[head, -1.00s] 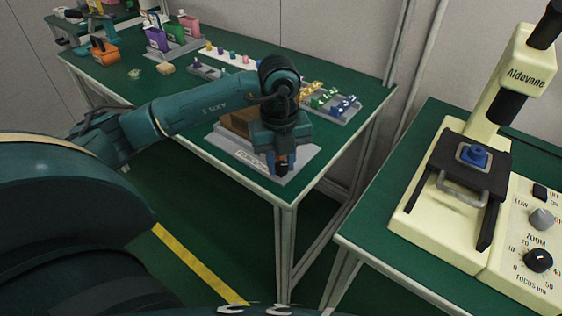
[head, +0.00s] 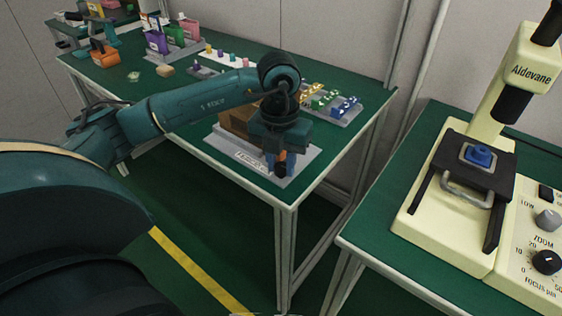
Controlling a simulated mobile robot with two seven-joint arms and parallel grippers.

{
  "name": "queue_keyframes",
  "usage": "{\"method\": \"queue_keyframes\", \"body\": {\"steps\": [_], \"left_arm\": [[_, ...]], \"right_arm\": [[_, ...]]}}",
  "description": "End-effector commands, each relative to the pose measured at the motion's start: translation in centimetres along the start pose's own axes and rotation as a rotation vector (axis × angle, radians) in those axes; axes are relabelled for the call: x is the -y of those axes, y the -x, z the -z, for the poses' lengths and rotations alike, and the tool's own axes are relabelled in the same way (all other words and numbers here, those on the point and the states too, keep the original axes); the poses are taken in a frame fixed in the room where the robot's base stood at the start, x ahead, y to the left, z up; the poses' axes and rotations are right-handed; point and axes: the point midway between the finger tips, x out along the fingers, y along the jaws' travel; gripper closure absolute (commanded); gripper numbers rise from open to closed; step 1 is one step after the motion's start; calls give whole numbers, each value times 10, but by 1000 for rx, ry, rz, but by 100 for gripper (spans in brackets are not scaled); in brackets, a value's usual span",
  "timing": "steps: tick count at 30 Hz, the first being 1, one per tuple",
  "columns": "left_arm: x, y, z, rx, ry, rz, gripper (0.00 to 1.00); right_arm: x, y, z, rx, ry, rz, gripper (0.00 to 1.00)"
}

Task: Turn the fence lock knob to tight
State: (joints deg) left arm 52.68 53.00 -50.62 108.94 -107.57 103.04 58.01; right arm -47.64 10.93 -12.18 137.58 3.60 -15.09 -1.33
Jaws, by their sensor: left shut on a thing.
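My left gripper (head: 279,162) points down at the front right corner of a grey plate (head: 240,156) on the green table. It is shut on a small dark knob (head: 281,171), which shows only partly between and below the fingers. I take this as the fence lock knob; its pointer and any tight mark are hidden or too small to read. A brown block (head: 233,121) stands on the plate, partly behind my wrist. A label on the plate's front edge is too small to read. My right gripper is out of view.
Small coloured parts in a grey holder (head: 335,103) lie behind the gripper. A cream Aldevane microscope (head: 490,130) stands on a separate table at right. The green tabletop left of the plate is mostly clear.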

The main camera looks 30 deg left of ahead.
Motion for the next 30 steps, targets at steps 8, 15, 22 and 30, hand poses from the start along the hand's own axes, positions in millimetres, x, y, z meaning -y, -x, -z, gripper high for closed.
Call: {"method": "queue_keyframes", "body": {"steps": [8,15,22,30], "left_arm": [[0,1,0,1,-13,1,96],[0,1,0,1,-11,1,70],[0,1,0,1,-11,1,51],[0,2,0,0,-11,0,51]], "right_arm": [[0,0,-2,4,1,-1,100],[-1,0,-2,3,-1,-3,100],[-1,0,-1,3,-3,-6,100],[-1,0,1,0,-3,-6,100]]}}
